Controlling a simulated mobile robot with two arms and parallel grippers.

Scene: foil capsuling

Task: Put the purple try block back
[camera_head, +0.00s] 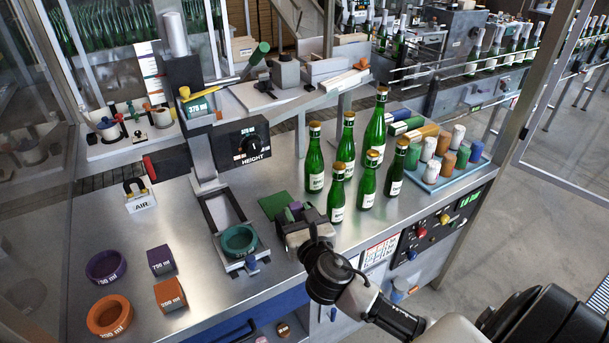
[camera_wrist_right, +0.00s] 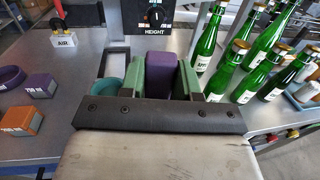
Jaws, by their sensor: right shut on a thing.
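My right gripper (camera_head: 297,212) is shut on a plain purple block (camera_wrist_right: 187,82), held between its greenish fingers; the block also shows in the head view (camera_head: 295,207). It is over the steel bench, just left of the green bottles. Another purple block (camera_head: 161,259), marked 750 ml, stands at the left of the bench, near a purple ring (camera_head: 106,266). My left gripper is not in view.
An orange block (camera_head: 170,294) and orange ring (camera_head: 109,316) are at the front left. A green ring (camera_head: 239,240) sits in the fixture below the HEIGHT box (camera_head: 242,143). Several green bottles (camera_head: 338,185) stand close right of my gripper. A blue tray (camera_head: 436,183) holds coloured capsules.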

